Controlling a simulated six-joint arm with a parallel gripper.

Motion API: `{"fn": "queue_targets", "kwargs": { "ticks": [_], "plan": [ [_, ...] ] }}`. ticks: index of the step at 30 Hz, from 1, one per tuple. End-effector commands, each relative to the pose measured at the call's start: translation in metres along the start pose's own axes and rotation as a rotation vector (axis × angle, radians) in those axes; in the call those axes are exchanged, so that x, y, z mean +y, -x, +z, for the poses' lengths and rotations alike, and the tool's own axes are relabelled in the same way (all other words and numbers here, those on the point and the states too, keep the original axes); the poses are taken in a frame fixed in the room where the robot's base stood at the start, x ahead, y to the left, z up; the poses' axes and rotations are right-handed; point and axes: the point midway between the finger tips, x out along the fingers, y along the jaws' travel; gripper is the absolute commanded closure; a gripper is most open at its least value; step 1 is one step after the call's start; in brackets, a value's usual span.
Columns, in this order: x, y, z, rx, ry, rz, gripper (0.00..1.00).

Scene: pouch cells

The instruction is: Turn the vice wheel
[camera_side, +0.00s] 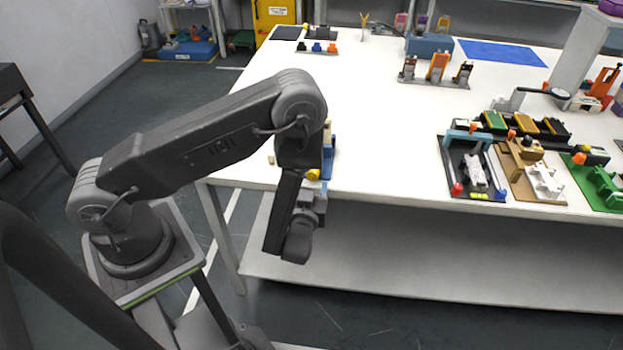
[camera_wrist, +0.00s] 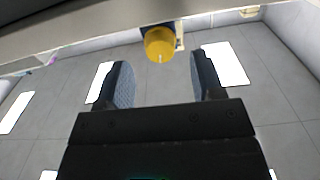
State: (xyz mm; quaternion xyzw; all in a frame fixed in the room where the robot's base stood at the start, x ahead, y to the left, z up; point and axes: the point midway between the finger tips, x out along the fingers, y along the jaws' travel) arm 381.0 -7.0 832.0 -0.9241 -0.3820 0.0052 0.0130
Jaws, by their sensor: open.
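The yellow vice wheel (camera_side: 313,175) sits at the table's front edge, low on a blue vice (camera_side: 328,155) partly hidden behind my arm. In the wrist view the yellow wheel (camera_wrist: 160,42) is round, with a short pale mark on its face. My gripper (camera_wrist: 160,60) is open and empty, with its two dark fingers apart. The wheel appears just beyond the fingertips, roughly centred between them, and no contact shows. In the side view my gripper (camera_side: 317,189) is just below the wheel, and its fingers are too small to make out.
The white table (camera_side: 390,140) has free room right of the vice. A small vice-like fixture on a black plate (camera_side: 472,168), a tan fixture (camera_side: 530,170) and a green one (camera_side: 600,185) stand at the right front edge. A lower shelf (camera_side: 420,265) runs beneath the table.

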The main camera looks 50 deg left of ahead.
Motion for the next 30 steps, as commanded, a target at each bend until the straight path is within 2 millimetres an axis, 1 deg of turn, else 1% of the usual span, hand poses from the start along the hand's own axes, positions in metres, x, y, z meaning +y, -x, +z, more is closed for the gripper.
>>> {"fn": "queue_targets", "kwargs": {
  "ticks": [1, 3, 7, 12, 18, 20, 30],
  "plan": [
    [-0.001, -0.008, 0.0, 0.001, 0.001, -0.005, 0.39],
    [-0.001, -0.017, 0.0, 0.0, 0.002, -0.004, 0.39],
    [-0.001, -0.028, 0.0, 0.0, 0.001, -0.003, 0.39],
    [0.0, -0.033, 0.0, 0.0, 0.0, 0.0, 0.39],
    [0.0, -0.033, 0.0, 0.0, 0.0, 0.001, 0.39],
    [0.0, -0.033, 0.0, 0.0, 0.0, 0.001, 0.44],
    [0.0, -0.032, 0.0, 0.0, 0.0, 0.001, 0.76]
  ]
}}
